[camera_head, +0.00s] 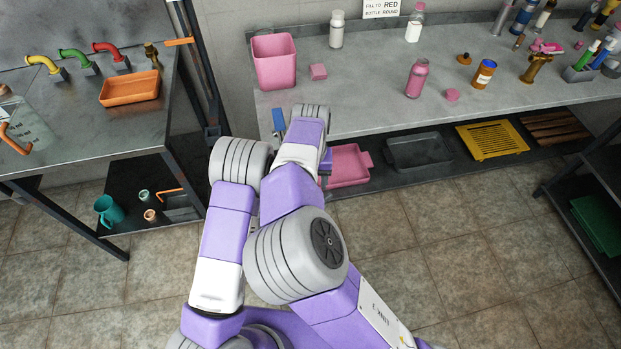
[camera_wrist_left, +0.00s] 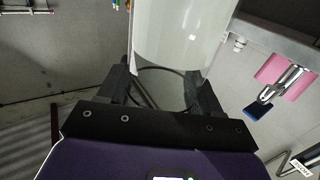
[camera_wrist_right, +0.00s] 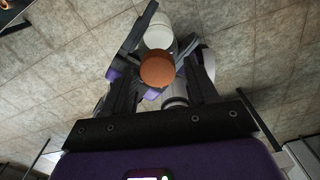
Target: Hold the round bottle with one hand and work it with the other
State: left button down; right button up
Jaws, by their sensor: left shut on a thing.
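My left gripper (camera_wrist_left: 162,84) is shut on a pale, whitish round bottle (camera_wrist_left: 180,35), which stands up between its two dark fingers. In the right wrist view, a white bottle (camera_wrist_right: 158,33) with a round orange-brown cap (camera_wrist_right: 157,69) shows top-on, with dark finger parts beside it. My right gripper (camera_wrist_right: 160,75) is open, its fingers on either side of the cap; contact cannot be made out. In the head view my purple and white arm links hide the bottle and both sets of fingertips.
A grey bench (camera_head: 370,90) holds a pink bin (camera_head: 274,62), a pink bottle (camera_head: 417,78), an amber bottle (camera_head: 484,73) and a white bottle (camera_head: 337,29). A blue-handled tap (camera_wrist_left: 264,101) is at its edge. A pink tray (camera_head: 347,164) lies below.

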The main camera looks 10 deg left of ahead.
jog(key=shift+o, duration=0.2)
jog(key=shift+r, duration=2.3)
jog(key=shift+c, duration=0.3)
